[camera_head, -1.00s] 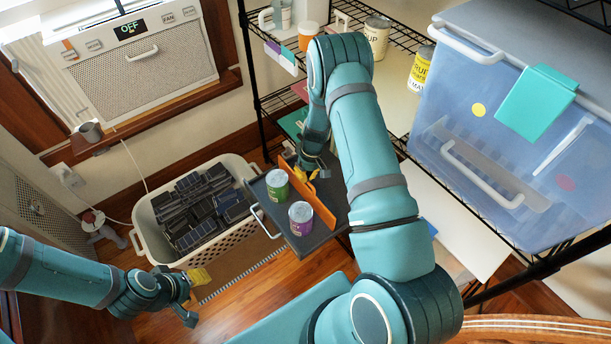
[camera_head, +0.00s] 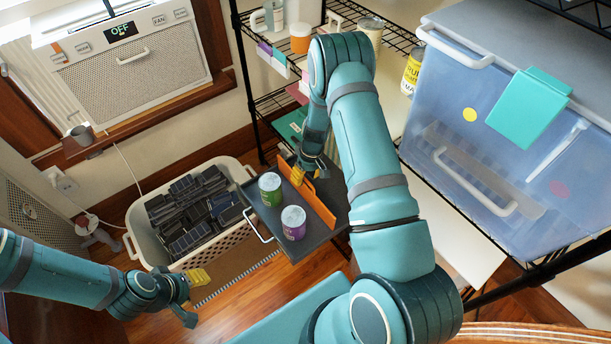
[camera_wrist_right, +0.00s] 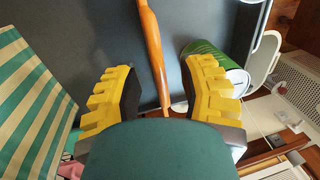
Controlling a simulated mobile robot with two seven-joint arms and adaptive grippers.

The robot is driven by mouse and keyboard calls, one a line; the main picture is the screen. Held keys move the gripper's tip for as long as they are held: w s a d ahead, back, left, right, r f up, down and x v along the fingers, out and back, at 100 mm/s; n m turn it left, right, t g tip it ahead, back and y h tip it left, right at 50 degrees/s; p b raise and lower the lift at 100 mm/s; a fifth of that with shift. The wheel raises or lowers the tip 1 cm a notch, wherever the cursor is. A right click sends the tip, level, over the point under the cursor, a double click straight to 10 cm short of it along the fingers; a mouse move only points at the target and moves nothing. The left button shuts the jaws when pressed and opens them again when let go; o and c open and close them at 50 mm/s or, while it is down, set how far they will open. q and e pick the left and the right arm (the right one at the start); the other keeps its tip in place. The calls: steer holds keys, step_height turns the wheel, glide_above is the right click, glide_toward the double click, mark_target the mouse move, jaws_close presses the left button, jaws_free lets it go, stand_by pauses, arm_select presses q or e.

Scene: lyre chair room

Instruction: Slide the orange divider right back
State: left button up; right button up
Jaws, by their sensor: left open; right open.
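The orange divider (camera_head: 318,206) stands on edge across the dark grey pulled-out tray (camera_head: 301,244). A green can (camera_head: 270,190) and a purple can (camera_head: 293,223) stand to its left on the tray. My right gripper (camera_head: 308,173) is open at the divider's far end. In the right wrist view, the orange divider (camera_wrist_right: 153,50) runs between the open yellow fingers (camera_wrist_right: 158,90), with a visible gap on each side. The green can (camera_wrist_right: 205,50) is beyond the right finger. My left gripper (camera_head: 195,298) is open and empty, low at the left, away from the tray.
A white basket (camera_head: 150,245) full of dark boxes stands left of the tray. The black wire shelf (camera_head: 262,105) rises behind it. A large blue-tinted bin (camera_head: 470,150) fills the right. A green-striped thing (camera_wrist_right: 35,100) is left of the right gripper.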

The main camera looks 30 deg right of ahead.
step_height(320, 180, up, 12)
steer(key=d, duration=0.2)
steer(key=shift+d, duration=0.15)
steer(key=shift+w+f, duration=0.1)
steer(key=shift+f, duration=0.05)
